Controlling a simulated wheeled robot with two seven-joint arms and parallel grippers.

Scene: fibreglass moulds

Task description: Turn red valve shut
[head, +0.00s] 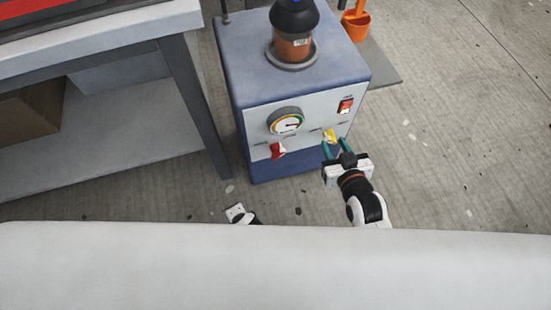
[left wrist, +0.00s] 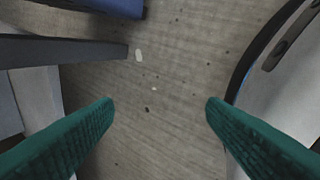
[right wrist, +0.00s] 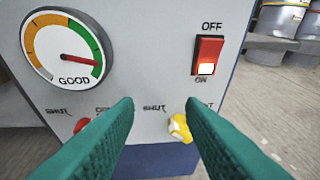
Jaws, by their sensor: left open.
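The red valve (head: 277,150) is on the front panel of the blue-grey machine, below and left of the gauge. In the right wrist view the red valve (right wrist: 82,125) shows at lower left, partly hidden by a finger. A yellow valve (head: 330,136) sits to its right on the panel; it also shows in the right wrist view (right wrist: 179,128). My right gripper (head: 336,148) is open in front of the yellow valve, with nothing held. My left gripper (left wrist: 160,103) is open and empty above the floor, away from the panel.
The gauge (head: 286,122) has its needle in the green part. The red switch (right wrist: 207,55) is lit at ON. A workbench (head: 100,45) stands left of the machine (head: 240,75). An orange container (head: 356,22) stands behind it.

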